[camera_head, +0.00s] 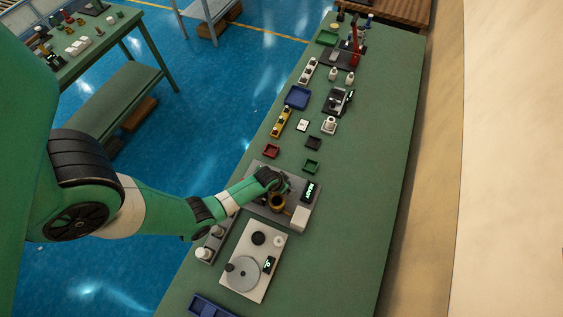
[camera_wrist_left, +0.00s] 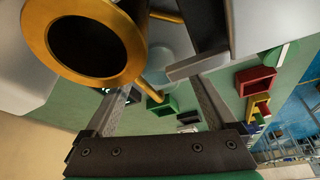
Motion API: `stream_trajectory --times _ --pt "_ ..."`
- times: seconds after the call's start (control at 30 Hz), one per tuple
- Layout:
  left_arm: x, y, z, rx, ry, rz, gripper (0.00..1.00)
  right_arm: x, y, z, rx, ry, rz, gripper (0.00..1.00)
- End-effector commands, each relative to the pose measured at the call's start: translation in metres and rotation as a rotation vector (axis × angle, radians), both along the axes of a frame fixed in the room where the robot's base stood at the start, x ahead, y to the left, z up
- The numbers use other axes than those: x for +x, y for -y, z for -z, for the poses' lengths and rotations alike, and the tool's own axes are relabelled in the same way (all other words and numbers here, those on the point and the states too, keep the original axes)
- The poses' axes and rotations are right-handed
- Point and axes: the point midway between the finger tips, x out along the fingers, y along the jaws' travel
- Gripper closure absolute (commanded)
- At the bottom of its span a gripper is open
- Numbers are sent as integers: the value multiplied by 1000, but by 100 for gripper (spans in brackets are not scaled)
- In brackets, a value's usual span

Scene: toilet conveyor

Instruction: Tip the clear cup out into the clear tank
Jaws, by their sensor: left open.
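My left gripper (camera_head: 272,182) is over the grey station on the green bench. In the left wrist view the left gripper (camera_wrist_left: 158,85) shows its two fingers apart, with nothing seen clamped between them. A pale see-through round shape (camera_wrist_left: 168,62) lies beyond the fingers, partly hidden by a brass ring; it may be the clear cup or the clear tank, I cannot tell which. In the head view the gripper covers that spot, and I cannot make out the cup or tank. My right gripper is not in view.
The brass ring (camera_wrist_left: 88,40) stands very close beside the left fingers; it also shows in the head view (camera_head: 277,202). The grey station (camera_head: 260,207) carries a lit display (camera_head: 309,192) and a white block (camera_head: 300,219). A white device with a disc (camera_head: 243,273) stands nearer. Small trays (camera_head: 271,151) lie beyond.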

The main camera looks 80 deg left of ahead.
Motion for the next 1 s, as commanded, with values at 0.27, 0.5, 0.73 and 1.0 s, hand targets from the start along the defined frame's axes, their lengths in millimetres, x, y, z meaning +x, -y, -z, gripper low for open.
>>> stream_trajectory --times 0.27,0.5,0.73,1.0 --pt "5 -3 12 0 0 0 9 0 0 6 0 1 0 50" --pt "5 -3 12 0 1 0 20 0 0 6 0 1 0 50" --pt "5 -3 12 0 1 0 62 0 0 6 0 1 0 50" --pt "5 -3 12 0 1 0 98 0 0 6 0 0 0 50"
